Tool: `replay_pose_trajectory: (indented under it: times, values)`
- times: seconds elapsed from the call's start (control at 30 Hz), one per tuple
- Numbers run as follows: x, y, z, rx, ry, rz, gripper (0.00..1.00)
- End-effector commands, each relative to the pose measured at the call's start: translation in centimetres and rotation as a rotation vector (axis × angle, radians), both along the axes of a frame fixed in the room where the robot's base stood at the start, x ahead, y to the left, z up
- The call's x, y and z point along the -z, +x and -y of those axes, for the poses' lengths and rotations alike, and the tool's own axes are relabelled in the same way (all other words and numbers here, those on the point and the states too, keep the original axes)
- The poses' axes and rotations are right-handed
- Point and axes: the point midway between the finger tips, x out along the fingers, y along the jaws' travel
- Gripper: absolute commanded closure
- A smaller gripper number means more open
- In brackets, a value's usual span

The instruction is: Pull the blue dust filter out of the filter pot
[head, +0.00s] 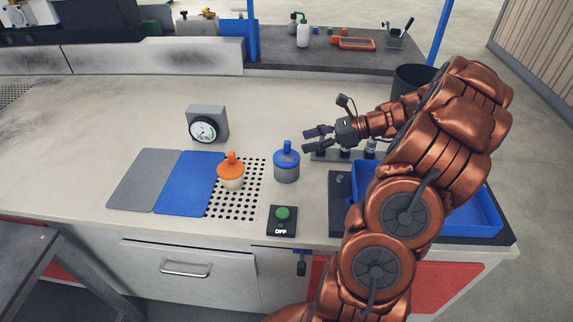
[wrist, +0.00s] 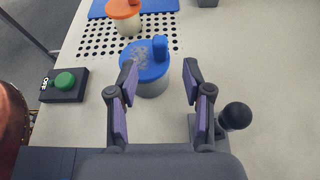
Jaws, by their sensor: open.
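The blue dust filter (head: 286,152) sits as a blue cap with an upright tab on the grey filter pot (head: 286,173). In the wrist view, the blue filter (wrist: 147,62) shows from above, with a grey patch on its top, and a little of the pot (wrist: 152,88) shows below it. My gripper (head: 307,140) is just right of the filter in the head view. In the wrist view, my gripper (wrist: 160,75) is open, with purple-padded fingers on either side of the filter's near part. Nothing is between the pads that I can tell is gripped.
An orange-topped pot (head: 231,172) stands left on the perforated area, beside a blue mat (head: 187,185). A green button box (head: 282,220) is in front. A gauge (head: 206,128) stands behind. A blue tray (head: 485,207) is at right. A black knob (wrist: 236,117) stands near my gripper.

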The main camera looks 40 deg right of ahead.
Motion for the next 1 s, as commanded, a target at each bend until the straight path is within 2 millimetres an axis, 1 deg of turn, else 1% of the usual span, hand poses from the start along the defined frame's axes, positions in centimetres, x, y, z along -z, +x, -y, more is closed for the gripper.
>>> replay_pose_trajectory:
  times: [0.1,0.27,0.53,0.67,0.87,0.9,1.0]
  values:
    - [0.4,0.7,-1.1,-0.006,0.002,-0.001,0.5]
    - [0.8,1.6,-2.1,-0.006,0.001,-0.002,0.5]
    - [1.9,3.8,-4.5,-0.006,0.0,-0.001,0.5]
    - [2.2,4.3,-5.0,-0.004,-0.001,0.0,0.5]
    - [2.3,4.3,-5.0,-0.003,-0.002,0.0,0.5]
    - [2.3,4.3,-5.0,-0.003,-0.002,0.0,0.51]
    - [2.3,4.3,-5.0,-0.004,-0.002,-0.001,0.61]
